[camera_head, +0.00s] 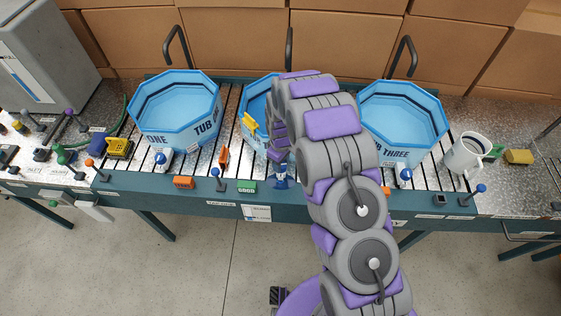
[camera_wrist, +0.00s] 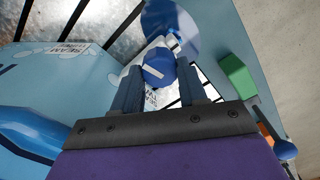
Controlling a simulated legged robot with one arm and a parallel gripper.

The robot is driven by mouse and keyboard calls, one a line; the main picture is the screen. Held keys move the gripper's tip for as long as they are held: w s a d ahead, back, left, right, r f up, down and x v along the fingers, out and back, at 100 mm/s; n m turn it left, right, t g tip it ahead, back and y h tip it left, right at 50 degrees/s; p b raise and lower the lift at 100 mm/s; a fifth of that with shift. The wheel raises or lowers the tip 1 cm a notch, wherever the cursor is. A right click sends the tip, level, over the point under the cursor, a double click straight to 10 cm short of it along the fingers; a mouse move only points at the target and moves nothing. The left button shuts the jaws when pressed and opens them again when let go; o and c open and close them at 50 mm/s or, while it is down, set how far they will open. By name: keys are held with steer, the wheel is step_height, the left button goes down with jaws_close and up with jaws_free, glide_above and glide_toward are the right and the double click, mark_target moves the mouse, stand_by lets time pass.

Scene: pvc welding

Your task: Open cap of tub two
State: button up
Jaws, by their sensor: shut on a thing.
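Tub two is the middle light blue tub (camera_head: 257,98), mostly hidden behind my arm in the head view. A blue cap (camera_wrist: 158,67) with a white mark sits between my fingers in the wrist view, on a white fitting at the side of a blue tub wall (camera_wrist: 32,98). My gripper (camera_wrist: 158,75) is shut on this cap, one finger on each side. In the head view my arm hides the gripper, and a small blue piece (camera_head: 281,174) shows at the front of tub two.
Tub one (camera_head: 175,115) stands at left and tub three (camera_head: 403,125) at right, each with a front cap. A green block (camera_wrist: 237,76), an orange block (camera_head: 183,183) and blue-knobbed levers (camera_head: 216,173) line the bench's front edge. A white mug (camera_head: 466,155) stands at right.

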steer(key=shift+s+f, duration=0.1)
steer(key=o, duration=1.1)
step_height(320, 180, up, 17)
steer(key=shift+r+p, duration=0.2)
steer(key=shift+p, duration=0.45)
